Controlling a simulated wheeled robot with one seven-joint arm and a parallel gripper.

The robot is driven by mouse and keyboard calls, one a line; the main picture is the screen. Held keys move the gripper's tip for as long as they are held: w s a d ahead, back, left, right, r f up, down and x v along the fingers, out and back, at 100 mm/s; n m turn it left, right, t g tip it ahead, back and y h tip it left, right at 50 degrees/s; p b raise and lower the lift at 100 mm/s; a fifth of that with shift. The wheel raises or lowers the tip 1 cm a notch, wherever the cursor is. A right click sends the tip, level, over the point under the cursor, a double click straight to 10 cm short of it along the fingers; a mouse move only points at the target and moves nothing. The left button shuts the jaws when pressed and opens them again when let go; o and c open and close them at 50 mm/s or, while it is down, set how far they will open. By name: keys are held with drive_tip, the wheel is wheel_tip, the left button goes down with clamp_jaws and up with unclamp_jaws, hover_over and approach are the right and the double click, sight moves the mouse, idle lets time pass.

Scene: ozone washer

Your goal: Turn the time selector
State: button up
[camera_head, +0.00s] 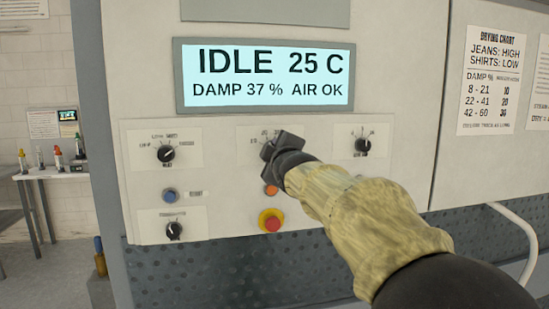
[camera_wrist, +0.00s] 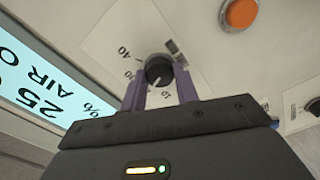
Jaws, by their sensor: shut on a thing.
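The time selector is a round black knob with a pale pointer line (camera_wrist: 159,70), on a white plate with numbers such as 40 and 10. In the wrist view the two purple fingers of my gripper (camera_wrist: 160,80) stand on either side of the knob and are shut on it. The pointer faces down toward my gripper's body in that view. In the head view my gripper (camera_head: 271,151) covers the middle dial of the panel, so its knob is hidden there. Only part of that dial's number scale shows.
The display (camera_head: 265,77) reads IDLE 25 C, DAMP 37 %, AIR OK. Other black knobs sit at left (camera_head: 166,153), lower left (camera_head: 174,230) and right (camera_head: 362,145). An orange button (camera_head: 271,190) and a red stop button (camera_head: 271,220) lie below. A drying chart (camera_head: 491,80) hangs right.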

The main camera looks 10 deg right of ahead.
idle(0.3)
drive_tip(key=o, duration=1)
drive_tip(key=shift+a, duration=0.1)
drive_tip(key=shift+s, duration=0.1)
drive_tip(key=s+b, duration=1.3)
drive_tip(key=s, duration=0.4)
drive_tip(key=shift+s+r, duration=0.1)
